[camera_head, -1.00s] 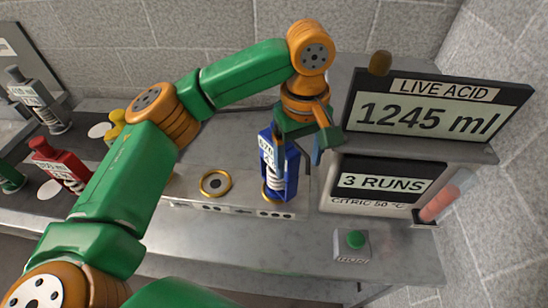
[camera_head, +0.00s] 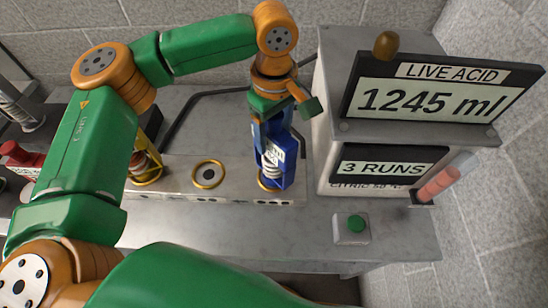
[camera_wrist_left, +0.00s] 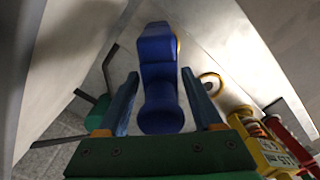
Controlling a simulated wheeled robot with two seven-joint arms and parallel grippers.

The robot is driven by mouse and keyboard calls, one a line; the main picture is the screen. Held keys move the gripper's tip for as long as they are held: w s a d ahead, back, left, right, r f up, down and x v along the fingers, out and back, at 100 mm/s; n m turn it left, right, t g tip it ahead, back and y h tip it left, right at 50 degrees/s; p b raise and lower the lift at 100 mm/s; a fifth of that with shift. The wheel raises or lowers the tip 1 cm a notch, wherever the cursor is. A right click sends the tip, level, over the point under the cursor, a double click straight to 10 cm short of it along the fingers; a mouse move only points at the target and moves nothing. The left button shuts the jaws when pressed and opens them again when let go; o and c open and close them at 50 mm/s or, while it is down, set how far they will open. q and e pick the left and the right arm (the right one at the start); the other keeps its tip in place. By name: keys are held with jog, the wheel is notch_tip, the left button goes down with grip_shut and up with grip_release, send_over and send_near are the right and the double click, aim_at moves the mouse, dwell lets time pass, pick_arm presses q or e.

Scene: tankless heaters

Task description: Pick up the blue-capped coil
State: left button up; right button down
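The blue-capped coil (camera_head: 271,157) stands upright in the right-hand seat of the grey block, with a blue frame, a white label and a pale spring. My left gripper (camera_head: 278,118) is directly above it, pointing down at its top. In the left wrist view, the blue cap (camera_wrist_left: 160,114) lies between the two blue fingers of my left gripper (camera_wrist_left: 160,75). The fingers are apart, one on each side of the cap, with narrow gaps showing. The lower coil is hidden behind the cap there. My right gripper is not in view.
An empty brass-ringed seat (camera_head: 208,174) is left of the coil, then a yellow coil (camera_head: 146,165). A red coil (camera_head: 22,158) is at far left. The display cabinet (camera_head: 322,125) stands close on the right. A green button (camera_head: 356,223) sits in front of it.

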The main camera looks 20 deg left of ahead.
pick_arm(q)
jog(key=shift+s+d+r, duration=0.1)
jog(key=c, duration=0.7)
grip_shut()
dwell(0.4)
